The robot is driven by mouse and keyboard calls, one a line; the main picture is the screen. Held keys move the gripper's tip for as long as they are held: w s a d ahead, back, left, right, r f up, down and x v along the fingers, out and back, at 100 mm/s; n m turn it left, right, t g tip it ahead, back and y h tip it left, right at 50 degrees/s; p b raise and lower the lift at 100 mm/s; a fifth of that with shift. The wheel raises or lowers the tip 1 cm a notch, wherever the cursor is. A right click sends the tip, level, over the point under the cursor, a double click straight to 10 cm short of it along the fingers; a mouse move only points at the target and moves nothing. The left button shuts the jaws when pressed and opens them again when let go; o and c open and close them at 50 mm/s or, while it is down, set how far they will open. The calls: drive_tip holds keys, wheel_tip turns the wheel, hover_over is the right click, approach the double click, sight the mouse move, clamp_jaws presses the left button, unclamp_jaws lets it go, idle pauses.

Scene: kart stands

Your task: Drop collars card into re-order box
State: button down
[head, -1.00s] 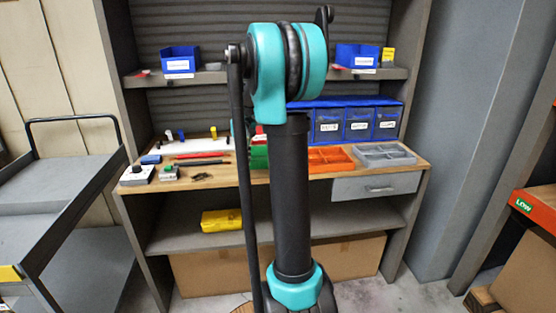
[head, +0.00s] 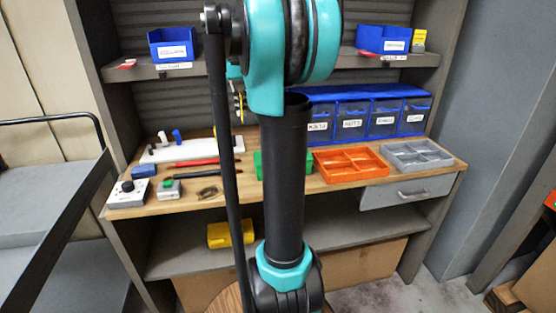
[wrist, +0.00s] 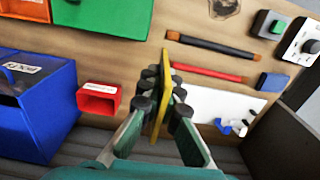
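My gripper (wrist: 165,95) is shut on a thin yellow card (wrist: 166,80), seen nearly edge-on in the wrist view. No writing on the card shows, so I cannot confirm that it is the collars card. In the head view my arm hides most of the gripper; a sliver of yellow (head: 240,104) shows beside the arm, above the bench. A small red box (wrist: 97,98) with a white label stands on the bench left of the gripper in the wrist view. Labelled blue boxes stand on the shelf at left (head: 173,45) and right (head: 384,39). I cannot read which is the re-order box.
The wooden bench (head: 330,190) carries a blue drawer unit (head: 365,92), an orange tray (head: 350,151), a grey tray (head: 417,145), a green bin (wrist: 115,14) and a white board (head: 190,150). A yellow case (head: 231,234) lies on the lower shelf. A cart (head: 40,200) stands left.

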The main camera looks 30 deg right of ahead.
wheel_tip(320, 180, down, 19)
drive_tip(key=shift+f, duration=0.15)
idle(0.4)
drive_tip(key=shift+f, duration=0.15)
drive_tip(key=c, duration=2)
unclamp_jaws()
